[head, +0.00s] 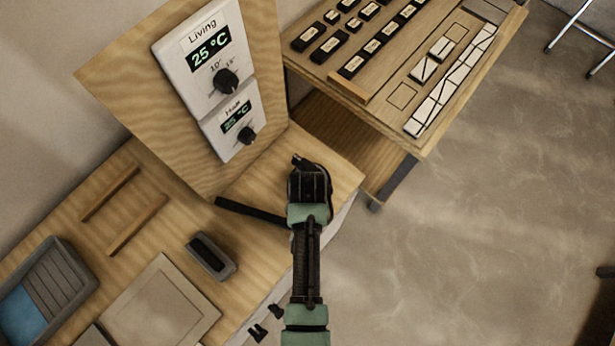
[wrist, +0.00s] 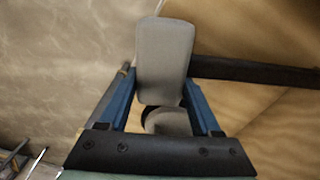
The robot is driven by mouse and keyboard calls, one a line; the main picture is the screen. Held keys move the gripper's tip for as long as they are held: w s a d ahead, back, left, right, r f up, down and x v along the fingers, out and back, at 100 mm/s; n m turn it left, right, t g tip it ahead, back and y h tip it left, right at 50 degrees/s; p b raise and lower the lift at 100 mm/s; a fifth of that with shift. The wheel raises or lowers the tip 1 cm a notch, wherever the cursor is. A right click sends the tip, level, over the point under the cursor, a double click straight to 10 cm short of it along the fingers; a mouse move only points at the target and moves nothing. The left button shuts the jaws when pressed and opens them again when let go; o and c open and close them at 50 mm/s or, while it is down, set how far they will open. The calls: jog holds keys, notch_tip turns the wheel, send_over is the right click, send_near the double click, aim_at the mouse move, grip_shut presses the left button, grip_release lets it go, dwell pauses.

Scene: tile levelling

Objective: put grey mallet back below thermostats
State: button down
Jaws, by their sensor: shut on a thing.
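The grey mallet has a grey head (wrist: 165,60) between the blue fingers of my gripper (wrist: 160,88) in the wrist view. Its dark handle (wrist: 250,70) sticks out to the right there. In the head view the handle (head: 250,211) points left from my gripper (head: 309,182), over the wooden worktop; the mallet's head is hidden by my wrist. My gripper is shut on the mallet. Two white thermostats, the upper marked Living (head: 200,55) and a lower one (head: 233,122), are on an upright wooden board. The handle is beside the foot of this board.
A second table (head: 440,140) holds black labelled blocks and white tiles. Open floor lies right.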

jog(key=shift+f+b, duration=0.3)
jog(key=shift+f, duration=0.2)
grip_release()
notch_tip(320, 180, up, 13)
jog(key=b, duration=0.1)
jog(key=w+r+t+b, duration=0.2)
jog(key=w+r+t, duration=0.5)
jog(key=w+r, duration=0.45)
jog(key=w+r+n+t+b, duration=0.1)
jog(key=w+r+t, duration=0.3)
jog(key=r, duration=0.4)
jog(key=w+r+t+b, duration=0.1)
jog(key=w+r+t, duration=0.25)
jog(key=r, duration=0.45)
jog(key=s+r+t+b, duration=0.1)
jog(key=s+r+t, duration=0.3)
jog(key=r, duration=0.6)
jog(key=s+r+n+t+b, duration=0.1)
jog(key=s+r+t, duration=0.3)
jog(key=r, duration=0.6)
jog(key=s+d+r+n+t, duration=0.1)
jog(key=s+r+t, duration=0.3)
jog(key=r, duration=0.6)
jog(key=shift+s+r+t+b, duration=0.2)
jog(key=shift+s+t+b, duration=0.2)
jog(key=shift+t, duration=0.05)
